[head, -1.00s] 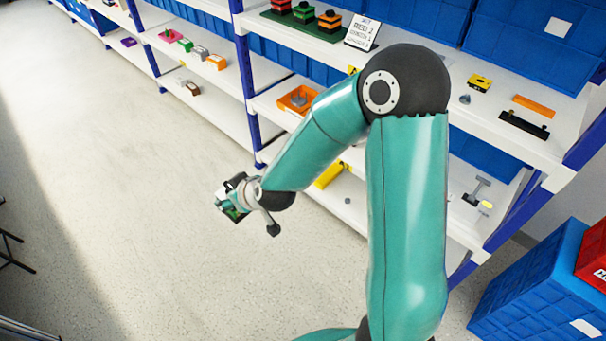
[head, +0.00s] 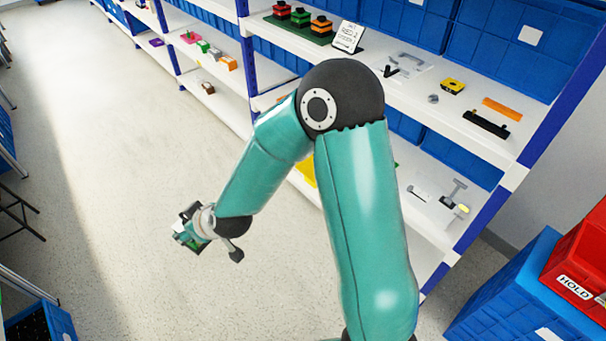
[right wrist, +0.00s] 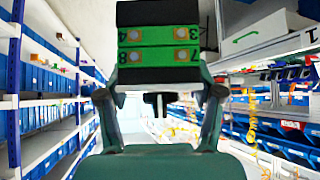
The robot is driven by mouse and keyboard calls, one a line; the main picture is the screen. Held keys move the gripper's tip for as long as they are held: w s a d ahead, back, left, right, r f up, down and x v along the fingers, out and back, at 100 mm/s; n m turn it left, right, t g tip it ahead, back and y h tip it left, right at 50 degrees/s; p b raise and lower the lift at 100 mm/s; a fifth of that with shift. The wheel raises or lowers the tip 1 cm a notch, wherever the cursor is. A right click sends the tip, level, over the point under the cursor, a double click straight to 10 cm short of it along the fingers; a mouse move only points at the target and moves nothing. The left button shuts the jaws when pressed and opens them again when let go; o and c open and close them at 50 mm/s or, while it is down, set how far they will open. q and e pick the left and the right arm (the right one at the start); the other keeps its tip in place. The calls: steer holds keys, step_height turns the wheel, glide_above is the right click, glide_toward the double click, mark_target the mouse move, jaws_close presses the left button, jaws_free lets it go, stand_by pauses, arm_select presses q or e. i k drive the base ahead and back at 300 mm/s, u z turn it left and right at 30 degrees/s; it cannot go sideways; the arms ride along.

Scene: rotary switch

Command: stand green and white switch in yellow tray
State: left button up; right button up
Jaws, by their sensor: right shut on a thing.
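My right gripper (head: 192,222) is at the end of the teal arm, over open floor left of the shelving. It is shut on the green and white switch (head: 194,246), which is small and partly hidden here. In the right wrist view the switch (right wrist: 158,36) shows as a green and black block with yellowish screw terminals and the numbers 3, 4, 7 and 8, between the fingers of the right gripper (right wrist: 160,92). A yellow thing (head: 306,171) on a lower shelf is mostly behind my arm; I cannot tell if it is the yellow tray. My left gripper is not in view.
White shelving (head: 480,140) with blue posts carries small parts, blue bins and a sign (head: 347,37). A blue crate (head: 505,300) with a red bin (head: 580,262) stands at lower right. A blue crate (head: 42,322) is at lower left. The aisle floor is clear.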

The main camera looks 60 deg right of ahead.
mark_target(307, 169)
steer(key=u, duration=0.2)
steer(key=k, duration=0.55)
steer(key=u, duration=0.3)
steer(key=i, duration=1.25)
steer(key=z, duration=0.5)
steer(key=i, duration=1.2)
steer(key=z, duration=0.8)
steer(key=i, duration=1.1)
steer(key=z, duration=1.15)
steer(key=i, duration=0.8)
steer(key=z, duration=0.45)
steer(key=k, duration=0.55)
steer(key=z, duration=0.15)
steer(key=i, duration=0.55)
steer(key=z, duration=0.05)
